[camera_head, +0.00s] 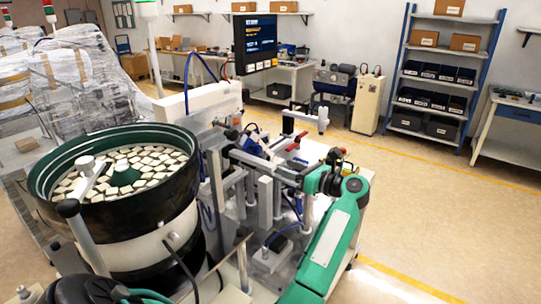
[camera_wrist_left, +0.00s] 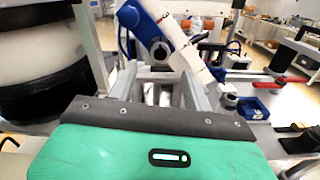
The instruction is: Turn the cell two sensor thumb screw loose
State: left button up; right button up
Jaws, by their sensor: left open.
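In the left wrist view my left gripper (camera_wrist_left: 163,88) is open, its two grey fingers reaching forward from the green gripper body. Two small silvery upright parts (camera_wrist_left: 157,95) show between or just beyond the fingers; I cannot tell whether one is the thumb screw, or whether it touches a finger. A white tube with a blue end (camera_wrist_left: 178,38) slopes across just beyond. In the head view the sensor station (camera_head: 265,180) is a crowd of grey posts and brackets on the machine. The cell two thumb screw cannot be picked out there. My right gripper cannot be made out.
A black and white bowl feeder (camera_head: 115,205) full of pale pieces stands close on the left. A screen (camera_head: 255,45) stands behind the machine. A blue part (camera_wrist_left: 254,108) and red handles (camera_wrist_left: 264,85) lie right of the fingers. Open floor (camera_head: 440,210) lies right.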

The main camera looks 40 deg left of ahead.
aim_at(268, 160)
pick_arm(q)
jog(key=a, duration=0.2)
jog(key=a+p, duration=0.2)
jog(key=a, duration=0.1)
jog(key=shift+s+a+r, duration=0.1)
jog(key=shift+s+a, duration=0.2)
jog(key=shift+a, duration=0.4)
jog(key=c, duration=1)
jog(key=shift+o, duration=0.2)
